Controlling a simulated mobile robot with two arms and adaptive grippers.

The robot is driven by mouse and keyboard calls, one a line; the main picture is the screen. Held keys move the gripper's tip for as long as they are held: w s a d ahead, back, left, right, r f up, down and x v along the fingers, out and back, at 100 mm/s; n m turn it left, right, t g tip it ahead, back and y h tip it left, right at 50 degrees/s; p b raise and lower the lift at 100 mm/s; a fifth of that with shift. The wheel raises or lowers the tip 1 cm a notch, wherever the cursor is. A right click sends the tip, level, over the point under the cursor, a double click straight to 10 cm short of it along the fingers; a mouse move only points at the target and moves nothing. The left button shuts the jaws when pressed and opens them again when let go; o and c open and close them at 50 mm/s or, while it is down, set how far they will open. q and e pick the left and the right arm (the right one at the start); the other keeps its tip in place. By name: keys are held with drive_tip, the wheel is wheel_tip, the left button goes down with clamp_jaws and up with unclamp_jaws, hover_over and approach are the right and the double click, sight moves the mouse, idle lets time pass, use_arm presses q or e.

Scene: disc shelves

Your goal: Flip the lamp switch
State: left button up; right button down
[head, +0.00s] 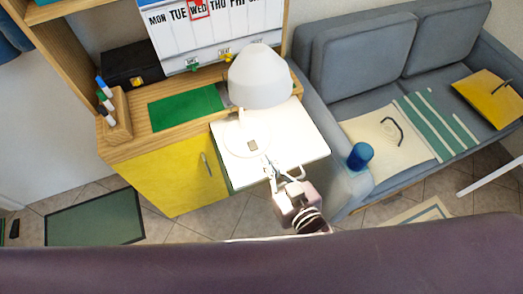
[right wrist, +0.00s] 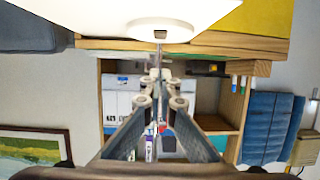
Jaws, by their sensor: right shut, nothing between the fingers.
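A lamp with a white shade (head: 260,78) stands on the cabinet's right side, with its round white base (head: 238,142) on a white panel. A small grey switch (head: 252,145) sits on the base. In the right wrist view, a white round part (right wrist: 183,27) with a small grey patch (right wrist: 160,34) shows at the top; it looks like the lamp base and switch. My right gripper (head: 272,172) is shut and empty, just in front of the base on the near side. Whether its tips touch the switch cannot be told. My left gripper is not in view.
The wooden cabinet (head: 112,150) has a yellow door (head: 170,172) and holds a green mat (head: 186,106), a pen holder (head: 118,114) and a calendar (head: 212,40). Tiled floor lies below.

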drive_tip(key=shift+f+v, duration=0.1)
drive_tip(key=shift+v, duration=0.6)
drive_tip(key=shift+f+v, duration=0.15)
drive_tip(key=shift+v, duration=0.5)
drive_tip(key=shift+s, duration=0.1)
